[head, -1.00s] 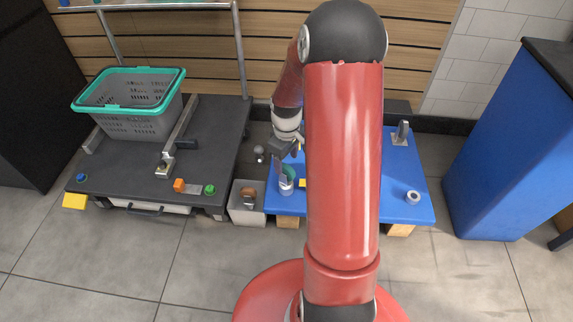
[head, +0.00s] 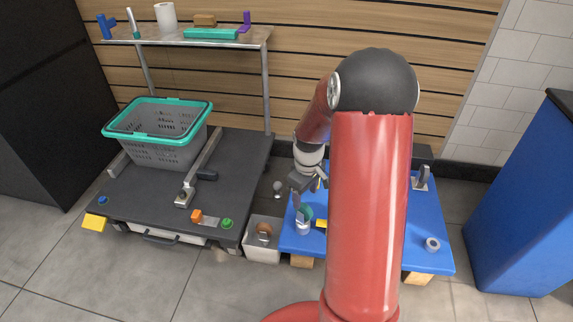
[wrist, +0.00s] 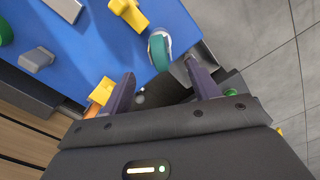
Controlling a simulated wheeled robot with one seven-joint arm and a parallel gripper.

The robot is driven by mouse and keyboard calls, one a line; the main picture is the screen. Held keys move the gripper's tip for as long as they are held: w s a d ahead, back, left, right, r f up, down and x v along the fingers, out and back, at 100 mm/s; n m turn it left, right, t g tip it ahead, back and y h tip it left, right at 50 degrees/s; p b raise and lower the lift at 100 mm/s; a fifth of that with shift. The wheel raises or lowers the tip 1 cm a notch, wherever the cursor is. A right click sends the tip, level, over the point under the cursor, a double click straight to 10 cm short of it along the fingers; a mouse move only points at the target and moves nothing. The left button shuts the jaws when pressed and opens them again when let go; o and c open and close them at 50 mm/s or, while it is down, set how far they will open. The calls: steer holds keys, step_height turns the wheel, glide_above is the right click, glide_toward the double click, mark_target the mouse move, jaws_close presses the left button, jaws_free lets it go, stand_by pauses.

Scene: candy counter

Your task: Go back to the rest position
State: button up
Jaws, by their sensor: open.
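My gripper (wrist: 158,74) is open, with its two dark fingers spread apart and nothing between them in the wrist view. In the head view, my gripper (head: 299,202) hangs low over the left edge of the blue table (head: 385,258). A teal and white round item (wrist: 159,50) is just beyond the fingertips; it also shows in the head view (head: 304,226) right by the gripper. I cannot tell whether a finger touches it. My red arm hides the middle of the blue table in the head view.
A grey basket with a teal rim (head: 150,134) stands on the dark table (head: 150,200) at left. A small grey bin (head: 262,250) sits between the tables. A shelf (head: 200,42) holds several items. A blue cabinet (head: 535,200) stands at right. Floor in front is clear.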

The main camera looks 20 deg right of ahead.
steer(key=s+a+r+m+t+h+p, duration=0.1)
steer(key=s+a+r+p, duration=0.25)
steer(key=r, duration=0.75)
steer(key=s+a+r+m+t+p, duration=0.15)
steer(key=s+a+r, duration=0.25)
steer(key=r, duration=0.7)
steer(key=s+a+r+m+t+y+p, duration=0.1)
steer(key=s+a+r+p, duration=0.4)
steer(key=s+r, duration=0.6)
steer(key=shift+s+a+m+t, duration=0.65)
steer(key=shift+s+m+t, duration=0.2)
steer(key=shift+t, duration=0.2)
steer(key=shift+r, duration=0.1)
